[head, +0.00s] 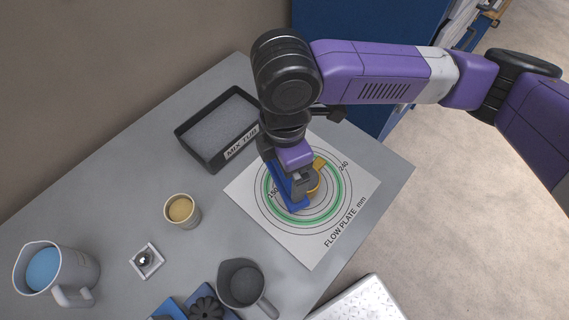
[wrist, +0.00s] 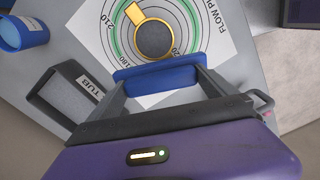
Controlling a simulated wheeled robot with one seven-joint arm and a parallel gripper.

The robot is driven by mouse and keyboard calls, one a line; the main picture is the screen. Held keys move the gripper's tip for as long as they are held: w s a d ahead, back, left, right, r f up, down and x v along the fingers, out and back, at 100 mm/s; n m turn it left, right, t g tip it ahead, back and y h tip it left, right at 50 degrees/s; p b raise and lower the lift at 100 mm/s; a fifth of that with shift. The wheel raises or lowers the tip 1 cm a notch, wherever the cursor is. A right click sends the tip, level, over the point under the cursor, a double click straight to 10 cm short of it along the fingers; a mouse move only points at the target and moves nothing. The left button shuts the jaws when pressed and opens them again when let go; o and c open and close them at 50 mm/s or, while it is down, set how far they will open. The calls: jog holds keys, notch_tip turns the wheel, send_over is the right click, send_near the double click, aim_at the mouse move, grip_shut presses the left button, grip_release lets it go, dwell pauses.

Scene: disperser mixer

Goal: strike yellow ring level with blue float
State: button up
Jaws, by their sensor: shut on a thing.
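My gripper (head: 301,190) is shut on the blue float (wrist: 160,79), which lies across the fingertips in the wrist view. In the head view the float (head: 298,207) shows low beside my fingers, over the flow plate. The yellow ring (wrist: 152,39) sits near the middle of the plate's circles, with a tab pointing to the upper left in the wrist view. Dark grey material fills its inside. The float is close beside the ring; I cannot tell whether they touch. In the head view the ring (head: 318,184) is partly hidden by my gripper.
The white flow plate (head: 316,250) has printed circles and a green band. A dark mix tub (head: 184,133) with grey contents stands behind left. A tan-filled cup (head: 182,211), a jug (head: 84,270) of blue liquid, a small white tray (head: 147,262) and a dark jug (head: 241,283) stand left and front.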

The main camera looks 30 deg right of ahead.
jog(key=shift+f+b, duration=1.2)
jog(key=shift+f, duration=0.35)
jog(key=shift+d, duration=0.1)
jog(key=shift+d+b, duration=1.35)
jog(key=shift+d, duration=3.6)
jog(key=shift+a+p, duration=1.35)
jog(key=shift+a, duration=3.3)
jog(key=shift+d+r+p, duration=0.1)
jog(key=shift+r+p, duration=2.95)
jog(key=shift+r, duration=0.5)
jog(key=shift+s, duration=0.1)
